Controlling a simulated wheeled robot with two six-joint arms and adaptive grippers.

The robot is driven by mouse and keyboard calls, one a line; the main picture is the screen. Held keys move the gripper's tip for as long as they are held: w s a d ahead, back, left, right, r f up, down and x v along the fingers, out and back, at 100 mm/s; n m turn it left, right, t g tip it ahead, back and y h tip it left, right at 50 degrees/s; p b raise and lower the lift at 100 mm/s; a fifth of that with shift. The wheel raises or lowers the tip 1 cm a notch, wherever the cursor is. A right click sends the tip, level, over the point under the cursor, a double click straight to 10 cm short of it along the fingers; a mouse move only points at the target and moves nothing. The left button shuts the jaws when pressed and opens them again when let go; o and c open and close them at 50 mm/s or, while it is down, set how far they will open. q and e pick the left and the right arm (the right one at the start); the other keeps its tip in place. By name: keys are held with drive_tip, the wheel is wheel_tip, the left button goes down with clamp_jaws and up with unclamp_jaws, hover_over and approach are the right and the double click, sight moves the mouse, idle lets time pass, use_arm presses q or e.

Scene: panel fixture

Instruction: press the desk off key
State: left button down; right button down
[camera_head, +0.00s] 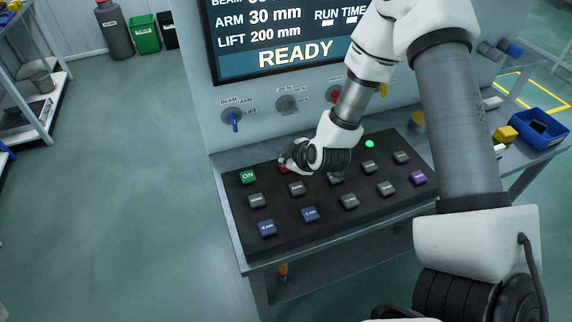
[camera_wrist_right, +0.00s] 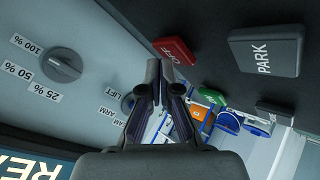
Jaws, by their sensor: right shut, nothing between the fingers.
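The red off key (camera_head: 282,167) sits on the black desk panel (camera_head: 309,237), just right of the green ON key (camera_head: 248,177). In the head view it is mostly hidden behind my right gripper (camera_head: 289,158). In the right wrist view the red key (camera_wrist_right: 173,49) shows its OFF lettering, with the tips of my right gripper (camera_wrist_right: 164,66) close beside it. My right gripper is shut and empty. I cannot tell whether the tips touch the key. My left gripper is out of view.
Several grey keys, two blue keys (camera_head: 310,214) and a purple key (camera_head: 418,178) surround it. The grey PARK key (camera_wrist_right: 264,54) is nearby. A green lamp (camera_head: 369,144) is lit. The screen (camera_head: 290,57) reads READY. A blue-handled BEAM/ARM/LIFT selector (camera_head: 233,120) projects from the upright panel.

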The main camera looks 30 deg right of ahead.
drive_tip(key=shift+f, duration=0.45)
idle(0.5)
drive_tip(key=shift+r, duration=0.15)
drive_tip(key=shift+r+p, duration=0.75)
wheel_tip(320, 180, up, 5)
drive_tip(key=p, duration=0.5)
drive_tip(key=shift+r, duration=0.1)
idle(0.6)
